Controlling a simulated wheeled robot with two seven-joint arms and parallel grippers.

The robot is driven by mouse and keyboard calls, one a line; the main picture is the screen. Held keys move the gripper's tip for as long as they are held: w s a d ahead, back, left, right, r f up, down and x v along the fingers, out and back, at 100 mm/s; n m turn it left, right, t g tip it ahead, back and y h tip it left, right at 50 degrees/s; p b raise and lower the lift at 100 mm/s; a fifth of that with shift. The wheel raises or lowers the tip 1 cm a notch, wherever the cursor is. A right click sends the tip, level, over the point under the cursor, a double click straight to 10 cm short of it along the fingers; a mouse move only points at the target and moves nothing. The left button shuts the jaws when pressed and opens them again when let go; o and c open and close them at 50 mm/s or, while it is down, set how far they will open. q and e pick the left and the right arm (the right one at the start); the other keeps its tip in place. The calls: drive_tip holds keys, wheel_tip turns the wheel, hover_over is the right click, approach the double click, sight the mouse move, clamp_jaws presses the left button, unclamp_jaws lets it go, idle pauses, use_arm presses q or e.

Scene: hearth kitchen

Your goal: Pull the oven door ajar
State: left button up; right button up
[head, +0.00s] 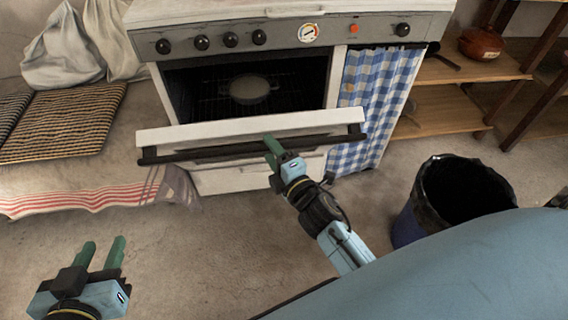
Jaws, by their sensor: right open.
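The oven (180,95) stands at the top middle of the head view. Its white door (250,128) is tilted partly down, and the dark oven inside shows above it with a pan (249,88) on a rack. A black bar handle (215,151) runs along the door's front. My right gripper (272,143) is at the handle, right of its middle, with its green fingers reaching the bar. It is open; whether it touches the bar I cannot tell. My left gripper (104,254) is open and empty, low at the left, well away from the door.
A bench with a striped cushion (62,120) and cloth bags (70,50) is left of the oven. A blue checked curtain (375,95) hangs at its right. A bin with a black liner (460,190) and wooden shelves (450,110) are at the right. The floor before the oven is clear.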

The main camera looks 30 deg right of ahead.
use_arm(q)
drive_tip(key=s+f+g, duration=0.1)
drive_tip(key=s+a+f+g, duration=0.1)
drive_tip(key=f+g+y, duration=0.1)
drive_tip(key=shift+s+a+f+p, duration=0.25)
drive_tip(key=shift+s+f+p, duration=0.1)
drive_tip(key=shift+s+p, duration=0.05)
use_arm(e)
drive_tip(key=s, duration=0.5)
drive_tip(key=shift+s+d, duration=0.25)
